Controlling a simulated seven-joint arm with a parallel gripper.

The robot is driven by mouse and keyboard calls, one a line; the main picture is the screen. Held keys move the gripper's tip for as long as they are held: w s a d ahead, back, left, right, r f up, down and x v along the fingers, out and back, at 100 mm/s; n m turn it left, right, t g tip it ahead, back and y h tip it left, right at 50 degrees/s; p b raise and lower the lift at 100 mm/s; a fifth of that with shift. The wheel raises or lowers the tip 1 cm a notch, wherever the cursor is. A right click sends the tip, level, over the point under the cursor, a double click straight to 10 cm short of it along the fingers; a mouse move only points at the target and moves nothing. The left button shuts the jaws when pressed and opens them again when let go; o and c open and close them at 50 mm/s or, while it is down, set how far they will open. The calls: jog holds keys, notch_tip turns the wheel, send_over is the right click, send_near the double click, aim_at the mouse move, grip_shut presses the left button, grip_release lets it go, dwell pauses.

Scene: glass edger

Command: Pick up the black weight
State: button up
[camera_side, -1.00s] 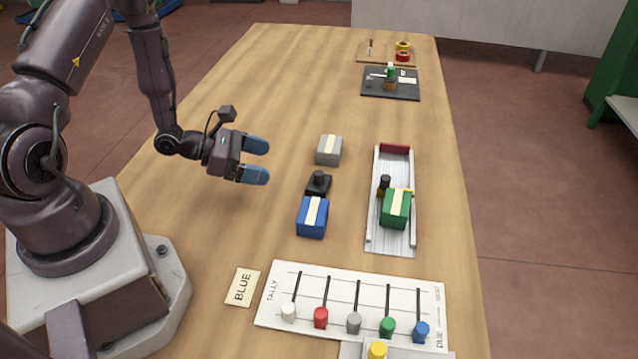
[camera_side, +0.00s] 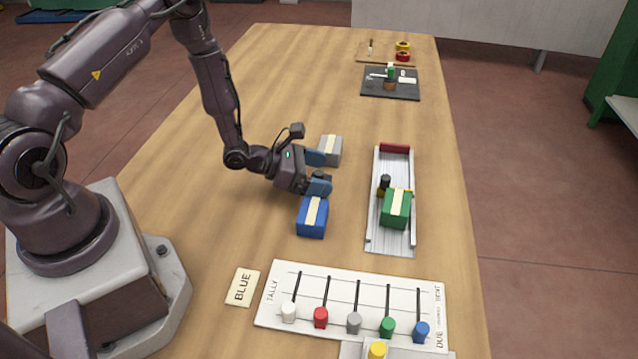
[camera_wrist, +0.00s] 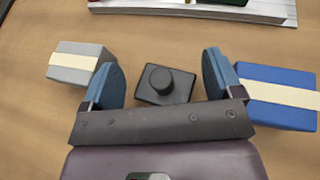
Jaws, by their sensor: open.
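The black weight (camera_wrist: 166,85) is a dark square block with a round knob on top. In the wrist view it lies on the table between the two blue fingertips of my gripper (camera_wrist: 160,78), with a gap on each side. My gripper is open. In the side view my gripper (camera_side: 318,172) is low over the table, and its fingers hide most of the weight. A grey block (camera_side: 331,150) with a cream strip is close beside one finger. A blue block (camera_side: 312,217) with a cream strip is close beside the other finger; I cannot tell whether they touch.
A white tray (camera_side: 373,235) holding a green block (camera_side: 396,208) lies to the right. A dark mat (camera_side: 372,92) is further back. The table behind the grey block is clear.

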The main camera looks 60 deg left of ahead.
jog(key=shift+w+d, duration=0.1)
jog(key=shift+c, duration=0.2)
jog(key=c, duration=1.1)
jog(key=shift+o, duration=0.2)
